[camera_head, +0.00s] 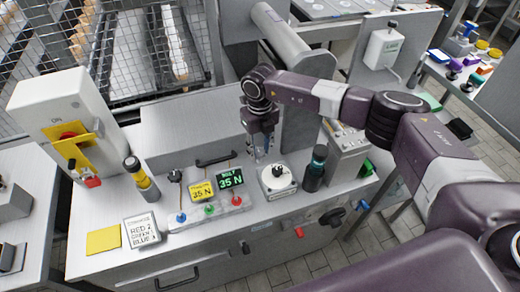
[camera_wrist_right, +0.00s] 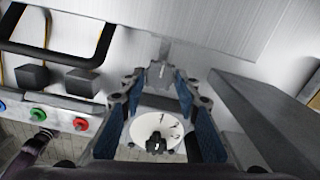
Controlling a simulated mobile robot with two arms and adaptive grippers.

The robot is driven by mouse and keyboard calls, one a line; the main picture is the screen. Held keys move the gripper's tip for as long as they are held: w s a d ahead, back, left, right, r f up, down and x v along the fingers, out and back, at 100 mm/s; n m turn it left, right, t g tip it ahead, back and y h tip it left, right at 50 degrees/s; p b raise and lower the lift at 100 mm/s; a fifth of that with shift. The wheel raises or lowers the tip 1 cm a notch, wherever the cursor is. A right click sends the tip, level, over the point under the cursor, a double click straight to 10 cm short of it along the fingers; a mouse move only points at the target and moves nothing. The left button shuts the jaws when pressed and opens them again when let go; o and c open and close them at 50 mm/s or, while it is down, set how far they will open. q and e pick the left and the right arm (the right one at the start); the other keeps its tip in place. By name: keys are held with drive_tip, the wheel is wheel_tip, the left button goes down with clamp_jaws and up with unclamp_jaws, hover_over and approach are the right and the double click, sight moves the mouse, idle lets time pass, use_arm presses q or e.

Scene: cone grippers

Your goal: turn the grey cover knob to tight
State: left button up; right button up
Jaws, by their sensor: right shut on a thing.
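My right gripper (camera_head: 262,155) reaches down to the back of the bench top, just behind a white dial with a black knob. In the right wrist view its blue-padded fingers (camera_wrist_right: 158,82) close in at the tips on a small grey piece (camera_wrist_right: 160,68), which looks like the grey cover knob. Its turn mark cannot be read, and in the head view the fingers hide it. The grey cover box (camera_head: 190,130) with a black handle stands to the left. My left gripper is not in view.
The white dial (camera_head: 278,179) is close in front of the gripper, with a dark bottle (camera_head: 315,170) to its right.

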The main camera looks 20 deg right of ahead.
sight(260, 153)
drive_tip(key=shift+w+r, duration=0.1)
idle(0.4)
drive_tip(key=o, duration=0.9)
wheel_tip(260, 153, up, 12)
